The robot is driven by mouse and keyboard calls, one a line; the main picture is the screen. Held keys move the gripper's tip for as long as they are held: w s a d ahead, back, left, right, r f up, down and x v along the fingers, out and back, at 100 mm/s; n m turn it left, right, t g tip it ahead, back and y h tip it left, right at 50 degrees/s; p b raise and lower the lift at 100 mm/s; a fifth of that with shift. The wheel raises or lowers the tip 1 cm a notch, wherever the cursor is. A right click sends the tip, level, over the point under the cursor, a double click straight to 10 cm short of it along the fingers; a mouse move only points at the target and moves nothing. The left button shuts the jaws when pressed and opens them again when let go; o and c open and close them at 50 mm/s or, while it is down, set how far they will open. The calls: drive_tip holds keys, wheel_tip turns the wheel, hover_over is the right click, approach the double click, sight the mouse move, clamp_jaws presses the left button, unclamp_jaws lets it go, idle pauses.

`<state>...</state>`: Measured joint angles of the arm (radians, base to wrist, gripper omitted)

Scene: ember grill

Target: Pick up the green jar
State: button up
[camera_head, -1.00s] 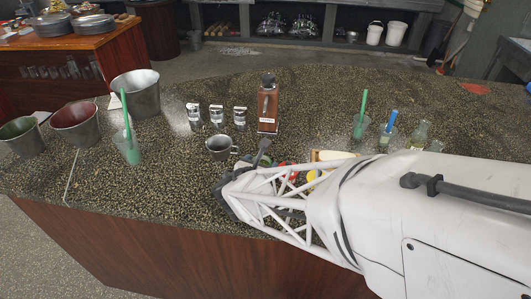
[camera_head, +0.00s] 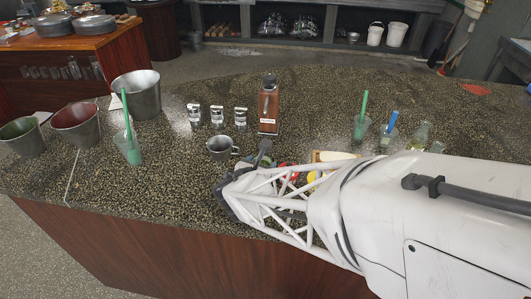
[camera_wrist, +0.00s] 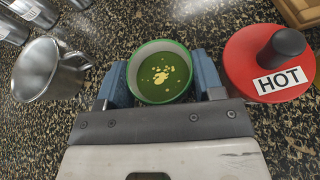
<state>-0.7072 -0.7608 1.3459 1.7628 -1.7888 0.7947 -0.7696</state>
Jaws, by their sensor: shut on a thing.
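The green jar (camera_wrist: 160,73) is round, with a pale green rim and a dark green inside with yellow flecks. It sits between the two blue pads of my gripper (camera_wrist: 163,82) in the wrist view, and the pads press on it from both sides. I cannot tell whether the jar's base touches the counter.
A metal cup (camera_wrist: 48,70) is close on the left and a red lid marked HOT (camera_wrist: 262,62) close on the right. A wooden board (camera_head: 330,155) is to the right. Green-straw glasses (camera_head: 361,125) and metal buckets (camera_head: 140,98) stand farther off. The counter's front left (camera_head: 150,195) is clear.

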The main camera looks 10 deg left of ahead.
drive_tip(key=shift+r, duration=0.2)
wheel_tip(320, 180, up, 9)
idle(1.3)
drive_tip(key=shift+r, duration=0.3)
idle(0.7)
